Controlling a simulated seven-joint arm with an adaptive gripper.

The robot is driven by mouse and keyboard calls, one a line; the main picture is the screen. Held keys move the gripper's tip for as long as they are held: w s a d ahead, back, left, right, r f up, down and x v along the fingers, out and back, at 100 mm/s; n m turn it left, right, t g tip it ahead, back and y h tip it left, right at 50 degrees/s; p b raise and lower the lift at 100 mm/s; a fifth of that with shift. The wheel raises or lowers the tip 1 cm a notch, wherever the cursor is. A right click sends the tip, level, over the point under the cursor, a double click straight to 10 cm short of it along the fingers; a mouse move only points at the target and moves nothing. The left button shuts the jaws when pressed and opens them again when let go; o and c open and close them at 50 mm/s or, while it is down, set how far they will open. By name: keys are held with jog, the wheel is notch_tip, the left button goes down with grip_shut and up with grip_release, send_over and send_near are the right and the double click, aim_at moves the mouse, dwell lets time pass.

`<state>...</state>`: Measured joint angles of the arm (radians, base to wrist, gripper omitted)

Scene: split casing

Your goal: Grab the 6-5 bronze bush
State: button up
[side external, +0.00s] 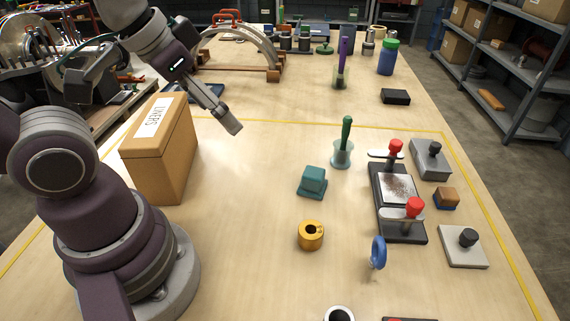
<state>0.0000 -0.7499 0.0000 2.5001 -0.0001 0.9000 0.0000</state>
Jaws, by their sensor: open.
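A short yellow-gold bush (311,236) with a dark round bore stands upright on the table in front, near the middle of the side external view. It looks like the bronze bush, but no 6-5 marking is readable at this size. My gripper (233,127) is in the air up and left of the bush, well apart from it, pointing down and right. It is open, and nothing shows in it.
A cardboard box (160,150) stands left of my gripper. A red-knobbed clamp fixture (397,190) is to the right. Table between gripper and bush looks clear.

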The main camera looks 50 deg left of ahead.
jog(key=m+g, duration=0.5)
jog(key=m, duration=1.3)
send_over(312, 229)
jog(key=s, duration=0.1)
notch_tip(312, 229, down, 9)
jog(key=shift+m+g, duration=0.3)
jog(key=f, duration=1.1)
jog(key=shift+w+d+f, duration=0.1)
jog(key=shift+d, duration=0.2)
jog(key=c, duration=1.3)
